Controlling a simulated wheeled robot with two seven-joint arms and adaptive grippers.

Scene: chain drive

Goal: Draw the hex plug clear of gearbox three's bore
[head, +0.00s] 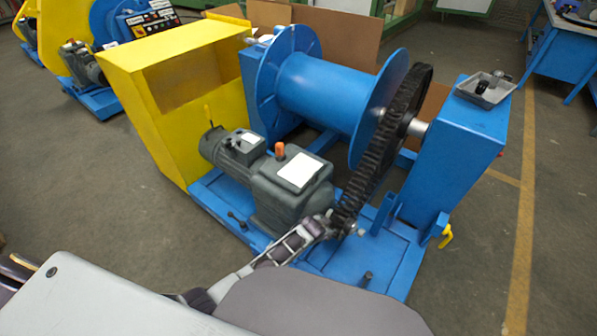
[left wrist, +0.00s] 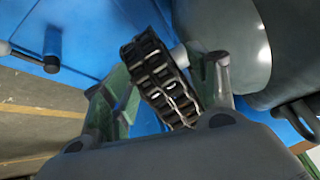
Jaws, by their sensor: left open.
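The grey gearbox (head: 290,185) with its motor stands on the blue base, with a white label and an orange cap (head: 280,150) on top. I cannot make out a hex plug or a numbered bore. My left gripper (head: 328,223) is at the gearbox's near right end, at the lower end of the black chain (head: 375,160). In the left wrist view my left gripper (left wrist: 172,80) is open, its fingers on either side of the chain-wrapped small sprocket (left wrist: 160,80). I cannot tell whether they touch it. The grey gearbox housing (left wrist: 222,35) is beside it. My right gripper is not in view.
A blue drum (head: 325,92) and a large chain wheel stand behind the gearbox. A yellow guard (head: 190,95) is on the left. A blue post (head: 455,160) at right carries a grey tray (head: 487,92) with dark small items. The floor at right is clear.

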